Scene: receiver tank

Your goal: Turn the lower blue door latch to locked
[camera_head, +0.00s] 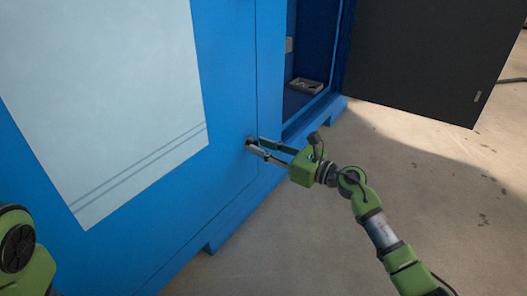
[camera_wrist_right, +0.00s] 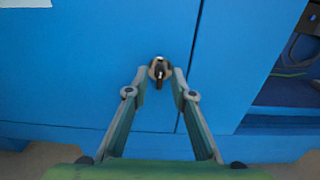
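The lower latch (camera_head: 250,141) is a small dark and metallic piece on the blue door (camera_head: 235,165), near the door's right edge. In the right wrist view the latch (camera_wrist_right: 159,71) has a round base, and its short handle points roughly downward. My right gripper (camera_head: 258,146) reaches the latch from the right. In the right wrist view its fingertips (camera_wrist_right: 159,74) stand apart, one on each side of the latch, with small gaps showing. Whether they touch the base is hard to tell. My left gripper is out of view; only a green part of my left arm shows.
A large pale panel (camera_head: 110,85) covers much of the blue door. Right of the door seam is an open compartment (camera_head: 305,70) with a small tray (camera_head: 305,86) inside. A dark open door (camera_head: 430,60) swings out at the upper right. The concrete floor (camera_head: 300,240) is clear.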

